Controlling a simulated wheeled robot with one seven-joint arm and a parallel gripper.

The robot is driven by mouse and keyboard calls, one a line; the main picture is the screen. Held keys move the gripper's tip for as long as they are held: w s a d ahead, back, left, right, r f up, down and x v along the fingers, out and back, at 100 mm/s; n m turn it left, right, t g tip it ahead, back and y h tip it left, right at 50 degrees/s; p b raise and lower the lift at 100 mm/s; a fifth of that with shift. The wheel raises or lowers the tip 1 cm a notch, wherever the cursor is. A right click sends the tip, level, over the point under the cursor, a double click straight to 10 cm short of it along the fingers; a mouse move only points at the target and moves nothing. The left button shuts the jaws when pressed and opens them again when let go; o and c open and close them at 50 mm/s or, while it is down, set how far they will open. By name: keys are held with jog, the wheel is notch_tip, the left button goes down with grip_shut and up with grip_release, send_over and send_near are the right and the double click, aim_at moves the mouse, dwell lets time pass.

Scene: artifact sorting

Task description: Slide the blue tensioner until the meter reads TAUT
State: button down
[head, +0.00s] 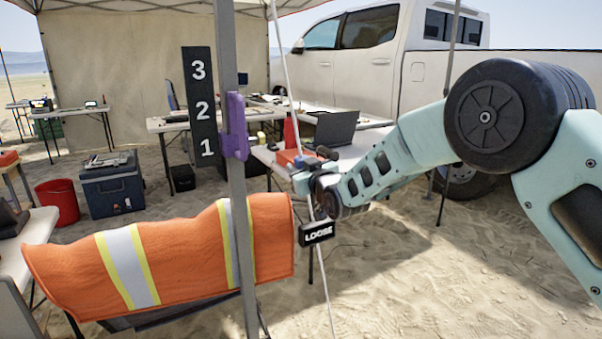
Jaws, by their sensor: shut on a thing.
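A white guy rope (286,75) runs down at a slant from the canopy past the front pole. The blue tensioner (300,184) sits on this rope, small and partly covered by my gripper. My gripper (310,172) comes in from the right and is shut on the blue tensioner; its fingertips are hard to make out. A small black meter (316,234) hangs on the rope just below my gripper and reads LOOSE.
A grey pole (237,200) with a purple clamp (236,127) stands left of the rope, beside a board (199,103) marked 3, 2, 1. An orange striped cover (185,258) lies close left. Tables and a white truck (395,60) stand behind. Sand at lower right is clear.

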jog(key=c, duration=1)
grip_release()
jog(key=shift+f, duration=0.1)
jog(key=shift+c, duration=0.2)
jog(key=b+v, duration=0.2)
jog(key=v, duration=1.5)
jog(key=shift+s, duration=0.2)
jog(key=shift+d, duration=0.1)
jog(key=s+d+g+h+p, duration=0.3)
jog(key=s+g, duration=0.2)
jog(key=s, duration=0.7)
jog(key=s+d+g+h+p, duration=0.2)
jog(key=s+d+g+p, duration=0.1)
jog(key=s, duration=0.9)
jog(key=s+d+g+h+p, duration=0.3)
jog(key=s+d+g, duration=0.2)
jog(key=s, duration=0.7)
jog(key=shift+s+m+g+h, duration=0.3)
jog(key=shift+m+g, duration=0.1)
jog(key=shift+g, duration=0.8)
